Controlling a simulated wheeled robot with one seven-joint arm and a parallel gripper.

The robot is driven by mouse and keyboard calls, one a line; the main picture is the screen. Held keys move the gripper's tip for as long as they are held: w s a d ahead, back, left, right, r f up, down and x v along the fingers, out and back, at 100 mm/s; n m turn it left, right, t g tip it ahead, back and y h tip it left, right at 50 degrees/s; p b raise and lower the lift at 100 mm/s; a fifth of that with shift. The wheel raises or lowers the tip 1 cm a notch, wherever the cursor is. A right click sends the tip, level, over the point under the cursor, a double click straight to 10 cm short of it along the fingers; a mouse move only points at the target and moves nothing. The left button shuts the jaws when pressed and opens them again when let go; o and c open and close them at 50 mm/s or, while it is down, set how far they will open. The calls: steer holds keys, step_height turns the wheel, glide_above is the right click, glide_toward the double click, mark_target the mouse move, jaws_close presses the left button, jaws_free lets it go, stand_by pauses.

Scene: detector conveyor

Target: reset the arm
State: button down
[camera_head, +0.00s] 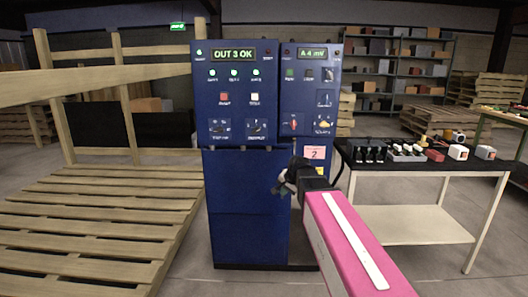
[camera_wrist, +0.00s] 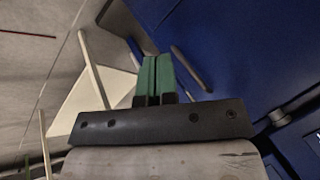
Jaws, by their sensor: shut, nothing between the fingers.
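My gripper (camera_head: 284,185) is in front of the blue control cabinet (camera_head: 245,185), beside its lower right part, on the end of my pink arm. In the wrist view my gripper (camera_wrist: 156,78) shows two green fingers side by side, shut with nothing between them. The blue cabinet (camera_wrist: 235,45) fills the upper right of the wrist view. Its upper panels carry lit displays reading "OUT 3 OK" (camera_head: 234,54) and "A 4 mV" (camera_head: 312,53), with buttons and switches below. Part of the cabinet's right side is hidden behind my arm.
A dark-topped table (camera_head: 415,165) with several small devices stands right of the cabinet, close to my arm. A large wooden pallet (camera_head: 90,225) and wooden frame fill the left. Shelves (camera_head: 400,60) with boxes stand at the back. Floor shows between cabinet and table.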

steer(key=s+d+f+n+g+h, duration=0.1)
steer(key=s+d+f+n+g, duration=0.1)
steer(key=s+d+f, duration=0.3)
steer(key=s+d+f+n+g+h, duration=0.2)
steer(key=s+d+f+n+g, duration=0.1)
steer(key=s+f, duration=1.1)
steer(key=shift+s+d+f+n, duration=0.15)
steer(key=shift+s+d+n, duration=0.6)
steer(key=shift+d, duration=0.25)
steer(key=shift+w, duration=0.1)
